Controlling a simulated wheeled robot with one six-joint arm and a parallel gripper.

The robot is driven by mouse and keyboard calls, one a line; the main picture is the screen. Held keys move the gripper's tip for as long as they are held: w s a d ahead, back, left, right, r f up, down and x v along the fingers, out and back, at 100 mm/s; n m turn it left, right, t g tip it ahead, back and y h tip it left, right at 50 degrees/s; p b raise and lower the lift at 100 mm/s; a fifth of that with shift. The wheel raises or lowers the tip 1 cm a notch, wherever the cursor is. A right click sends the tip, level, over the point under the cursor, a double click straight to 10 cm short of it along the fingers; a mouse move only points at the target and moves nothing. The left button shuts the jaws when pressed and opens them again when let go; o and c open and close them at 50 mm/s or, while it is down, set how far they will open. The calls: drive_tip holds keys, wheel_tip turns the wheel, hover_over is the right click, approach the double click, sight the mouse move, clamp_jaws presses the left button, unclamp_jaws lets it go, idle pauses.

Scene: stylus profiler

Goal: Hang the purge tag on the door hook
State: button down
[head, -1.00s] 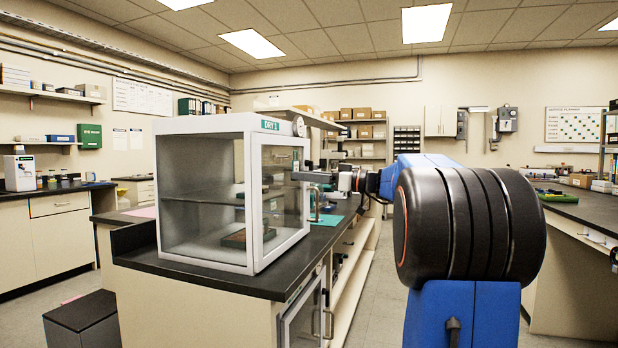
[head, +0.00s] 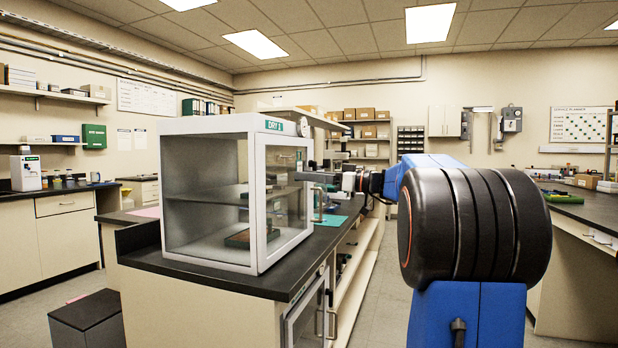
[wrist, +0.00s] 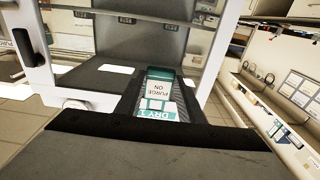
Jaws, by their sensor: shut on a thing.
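The purge tag (wrist: 158,92) is a teal card with a white label reading "PURGE ON" and "DRY 1", upside down in the wrist view. My gripper (head: 303,177) is shut on it, beside the glass door on the right side of the white dry cabinet (head: 205,125). A dark part of my gripper crosses the lower wrist view below the tag. The tag is not clear in the head view. The door (head: 283,240) has a white frame and looks closed.
The cabinet stands on a black bench top (head: 215,275). It has an inner shelf and a dark tray (head: 250,238) inside. A vertical door handle (head: 319,205) is just below my gripper. The aisle to the right of the bench is open.

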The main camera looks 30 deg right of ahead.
drive_tip(key=shift+w+a, duration=0.15)
drive_tip(key=shift+w, duration=0.05)
drive_tip(key=shift+x, duration=1.6)
drive_tip(key=shift+w+f, duration=0.1)
drive_tip(key=shift+f, duration=0.45)
drive_tip(key=c, duration=1.1)
unclamp_jaws()
drive_tip(key=shift+c, duration=0.4)
drive_tip(key=v, duration=0.8)
